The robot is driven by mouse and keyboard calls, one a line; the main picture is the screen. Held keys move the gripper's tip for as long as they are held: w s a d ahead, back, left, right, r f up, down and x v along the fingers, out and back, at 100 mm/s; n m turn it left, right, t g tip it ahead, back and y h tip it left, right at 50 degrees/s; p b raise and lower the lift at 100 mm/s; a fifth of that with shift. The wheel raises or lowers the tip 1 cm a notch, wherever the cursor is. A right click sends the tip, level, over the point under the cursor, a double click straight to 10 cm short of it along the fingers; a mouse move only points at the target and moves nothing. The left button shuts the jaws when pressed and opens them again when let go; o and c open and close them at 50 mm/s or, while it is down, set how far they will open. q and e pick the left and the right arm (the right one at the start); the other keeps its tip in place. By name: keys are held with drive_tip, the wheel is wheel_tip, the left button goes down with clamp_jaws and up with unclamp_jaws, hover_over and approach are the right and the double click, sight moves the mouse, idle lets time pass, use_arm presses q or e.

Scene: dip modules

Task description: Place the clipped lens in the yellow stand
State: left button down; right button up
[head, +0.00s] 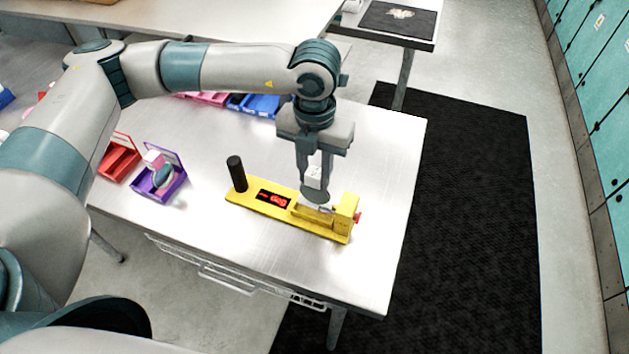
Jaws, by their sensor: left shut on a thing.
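The yellow stand (328,227) lies on the metal table, with a black upright post (237,174) at its left end and a dark window with red marks in its middle. My left gripper (314,174) points down over the right half of the stand. It is shut on the white clip of the clipped lens (314,194). The dark round lens hangs below the clip, just above or at the stand's slot; I cannot tell whether it touches. My right gripper is not in view.
A purple bin (174,187) with a white and pink block and another dark round piece stands left of the stand. A red bin (120,158) is beside it. Blue (262,106) and pink (208,98) bins stand at the back. The table's right side is clear.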

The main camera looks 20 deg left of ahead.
sight(314, 185)
use_arm(q)
drive_tip(key=shift+f+p, duration=0.4)
drive_tip(key=shift+f, duration=0.1)
wheel_tip(314, 185, down, 2)
drive_tip(key=shift+p, duration=0.45)
drive_tip(key=shift+f, duration=0.35)
drive_tip(key=shift+f, duration=0.2)
drive_tip(key=c, duration=1.4)
unclamp_jaws()
drive_tip(key=shift+r, duration=0.15)
